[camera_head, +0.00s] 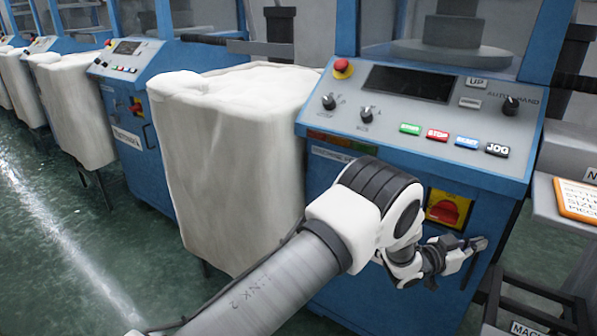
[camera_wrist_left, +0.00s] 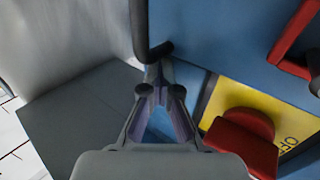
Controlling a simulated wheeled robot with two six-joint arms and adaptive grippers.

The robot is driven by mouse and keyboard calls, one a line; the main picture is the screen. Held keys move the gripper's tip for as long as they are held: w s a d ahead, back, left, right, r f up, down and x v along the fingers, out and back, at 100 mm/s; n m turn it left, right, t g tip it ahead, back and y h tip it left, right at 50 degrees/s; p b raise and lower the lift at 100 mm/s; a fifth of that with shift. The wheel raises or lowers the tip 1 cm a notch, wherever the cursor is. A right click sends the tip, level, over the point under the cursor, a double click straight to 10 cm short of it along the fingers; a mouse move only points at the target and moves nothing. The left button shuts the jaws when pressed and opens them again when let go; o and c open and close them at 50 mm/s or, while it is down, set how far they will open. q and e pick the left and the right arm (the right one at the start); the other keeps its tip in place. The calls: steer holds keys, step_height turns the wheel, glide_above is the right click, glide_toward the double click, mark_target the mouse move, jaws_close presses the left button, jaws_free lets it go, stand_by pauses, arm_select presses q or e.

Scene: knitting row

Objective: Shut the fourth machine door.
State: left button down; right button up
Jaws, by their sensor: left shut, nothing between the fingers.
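The nearest knitting machine has a blue front (camera_head: 320,185) below its sloped control panel (camera_head: 440,115). I cannot read which machine number it is, and much of the front is hidden behind my left arm. My left gripper (camera_head: 480,243) is shut and empty, close to the right part of this front, just below and right of a red rotary switch on a yellow plate (camera_head: 436,216). In the left wrist view the shut fingers (camera_wrist_left: 158,72) point at a dark bar-like handle (camera_wrist_left: 141,30) beside the blue surface (camera_wrist_left: 215,35). Whether the door stands ajar is unclear. My right gripper is out of view.
A large white fabric-filled bin (camera_head: 225,150) stands left of the machine. More blue machines (camera_head: 125,110) and white bins (camera_head: 75,105) line up to the left. A grey table with an orange-edged sign (camera_head: 577,198) is at the right. The green floor (camera_head: 60,220) is clear at lower left.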

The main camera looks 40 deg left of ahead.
arm_select(q)
steer(key=shift+w+a+r, duration=0.15)
steer(key=shift+w+r, duration=0.3)
steer(key=shift+w, duration=0.1)
